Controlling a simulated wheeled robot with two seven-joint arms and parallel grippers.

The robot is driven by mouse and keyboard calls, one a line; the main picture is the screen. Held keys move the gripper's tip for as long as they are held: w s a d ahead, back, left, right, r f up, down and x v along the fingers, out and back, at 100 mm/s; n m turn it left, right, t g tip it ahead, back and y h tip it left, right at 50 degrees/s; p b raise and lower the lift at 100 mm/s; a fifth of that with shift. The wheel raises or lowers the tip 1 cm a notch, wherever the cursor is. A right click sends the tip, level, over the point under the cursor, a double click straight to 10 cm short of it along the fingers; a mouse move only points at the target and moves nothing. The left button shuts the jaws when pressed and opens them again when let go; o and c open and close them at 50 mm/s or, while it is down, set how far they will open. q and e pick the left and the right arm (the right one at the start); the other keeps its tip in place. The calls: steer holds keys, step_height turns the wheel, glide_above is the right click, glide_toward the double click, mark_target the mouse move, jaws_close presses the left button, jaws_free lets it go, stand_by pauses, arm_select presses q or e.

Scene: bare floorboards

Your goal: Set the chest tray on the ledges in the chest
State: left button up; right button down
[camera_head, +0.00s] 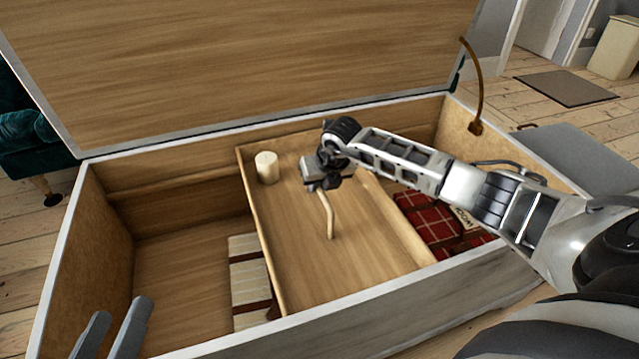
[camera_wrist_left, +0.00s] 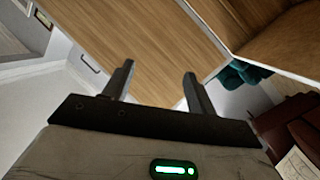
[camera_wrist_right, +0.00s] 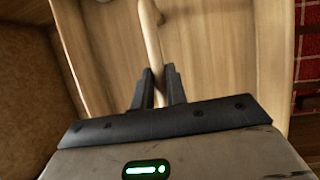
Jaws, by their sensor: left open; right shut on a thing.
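The open wooden chest (camera_head: 108,212) has a ledge (camera_head: 185,181) along its inner back wall. The chest tray (camera_head: 290,252), shallow and wooden, lies across the middle of the chest from back to front. Its far end is close to the back ledge; I cannot tell whether it touches. A cream cylinder (camera_head: 267,167) stands on its far left part. My right gripper (camera_head: 324,189) is shut on the tray's curved handle (camera_head: 330,220), also seen in the right wrist view (camera_wrist_right: 150,35). My left gripper (camera_head: 121,306) is open and empty at the chest's front left. The front ledge is hidden.
The raised lid (camera_head: 240,60) stands behind the chest, with a curved stay (camera_head: 481,85) at the right. Striped bundles (camera_head: 250,275) and red checked cloth (camera_head: 430,220) lie in the chest. The chest's left floor is clear. A green seat (camera_head: 30,130) is at left.

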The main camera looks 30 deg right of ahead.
stand_by(0.3)
steer(key=c, duration=1.3)
jaws_free()
steer(key=shift+c, duration=0.2)
steer(key=shift+s+f, duration=0.2)
steer(key=shift+f, duration=0.05)
steer(key=shift+p+v, duration=0.6)
steer(key=shift+v, duration=0.6)
arm_select(q)
steer(key=shift+s+a+f+m+g+y+p, duration=0.1)
steer(key=shift+a+f+m+g+y+p, duration=0.4)
steer(key=shift+p, duration=0.7)
steer(key=shift+a+f+m+g+y+p, duration=0.25)
steer(key=shift+f+m+y+p, duration=0.3)
steer(key=shift+p, duration=0.6)
arm_select(e)
steer(key=v, duration=1.4)
steer(key=shift+w, duration=0.2)
arm_select(q)
steer(key=shift+r, duration=0.1)
